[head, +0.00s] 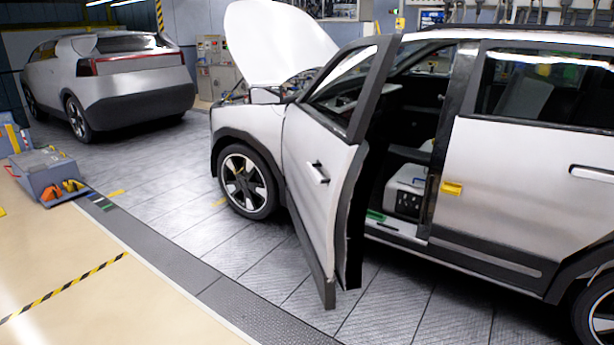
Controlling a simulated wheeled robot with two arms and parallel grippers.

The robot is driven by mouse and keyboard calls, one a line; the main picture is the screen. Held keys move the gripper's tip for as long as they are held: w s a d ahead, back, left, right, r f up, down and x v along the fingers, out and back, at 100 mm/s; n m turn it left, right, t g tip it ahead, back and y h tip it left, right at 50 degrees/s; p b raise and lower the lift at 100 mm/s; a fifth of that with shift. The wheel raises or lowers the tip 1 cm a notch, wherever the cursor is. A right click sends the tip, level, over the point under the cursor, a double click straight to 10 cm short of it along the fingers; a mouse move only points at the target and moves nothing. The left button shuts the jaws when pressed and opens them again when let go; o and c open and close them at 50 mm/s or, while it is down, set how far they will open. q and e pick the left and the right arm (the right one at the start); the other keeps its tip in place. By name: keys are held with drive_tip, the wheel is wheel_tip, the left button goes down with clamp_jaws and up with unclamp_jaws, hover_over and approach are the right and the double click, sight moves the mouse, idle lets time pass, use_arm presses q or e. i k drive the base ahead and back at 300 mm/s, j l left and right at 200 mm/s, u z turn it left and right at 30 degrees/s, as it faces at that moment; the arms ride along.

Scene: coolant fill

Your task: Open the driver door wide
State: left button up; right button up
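The driver door (314,165) of the silver car (520,178) stands open, swung out toward the front wheel. Its outer face shows a light handle (317,173). The free edge of the door is apart from the body, and the door opening (405,150) shows the dark cabin and part of a light-coloured seat or box inside. A yellow latch part (452,188) sits on the body behind the opening. Neither of my grippers shows in the head view, and nothing is seen touching the door.
The car's hood (275,42) is raised. A second silver car (110,80) is parked at the back left. A grey-blue cart or toolbox (48,175) stands at the left edge. The tiled floor (235,250) left of the door is clear.

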sight(329, 220)
drive_tip(key=i+j, duration=0.1)
drive_tip(key=j, duration=0.15)
drive_tip(key=i+l+u, duration=0.1)
drive_tip(key=i+l, duration=0.2)
drive_tip(key=i+l+u, duration=0.1)
drive_tip(key=i+l, duration=0.45)
drive_tip(key=i+l+u, duration=0.15)
drive_tip(key=l, duration=0.3)
drive_tip(key=i+l+u, duration=0.1)
drive_tip(key=i+l, duration=0.25)
drive_tip(key=i+l+u, duration=0.1)
drive_tip(key=i+l, duration=0.15)
drive_tip(key=l, duration=0.2)
drive_tip(key=i+l, duration=0.25)
drive_tip(key=l, duration=0.15)
drive_tip(key=i+l+u, duration=0.15)
drive_tip(key=l, duration=0.25)
drive_tip(key=i, duration=0.05)
